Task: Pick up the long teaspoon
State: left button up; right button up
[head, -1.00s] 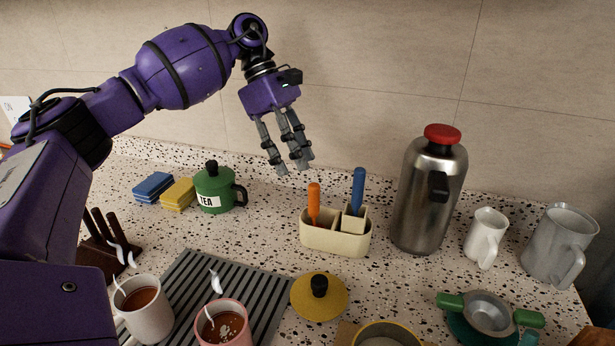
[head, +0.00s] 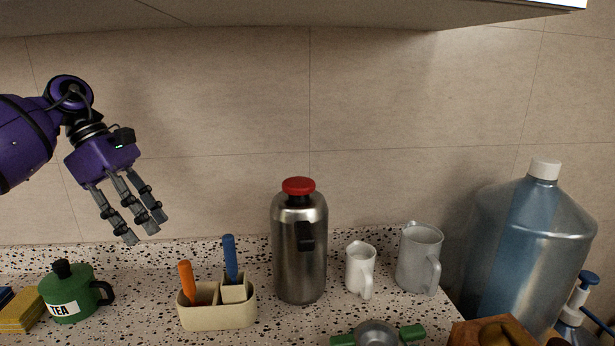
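No teaspoon shows clearly in the head view now. My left gripper (head: 145,226) hangs in the air at the left, in front of the wall, fingers pointing down. Its fingers are apart with nothing between them. Below it, a green tea pot (head: 70,292) marked TEA and a cream holder (head: 216,316) stand on the counter. The holder has an orange handle (head: 187,281) and a blue handle (head: 230,258) sticking up; their lower ends are hidden. My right gripper is not in view.
A steel flask (head: 299,258) with a red cap stands mid-counter. Right of it are a white jug (head: 360,270), a grey jug (head: 418,262) and a large blue water bottle (head: 530,240). A green-handled pan (head: 377,334) is at the front. A cabinet (head: 250,15) overhangs the top.

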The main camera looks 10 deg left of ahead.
aim_at(229, 245)
jog(key=k, duration=1.5)
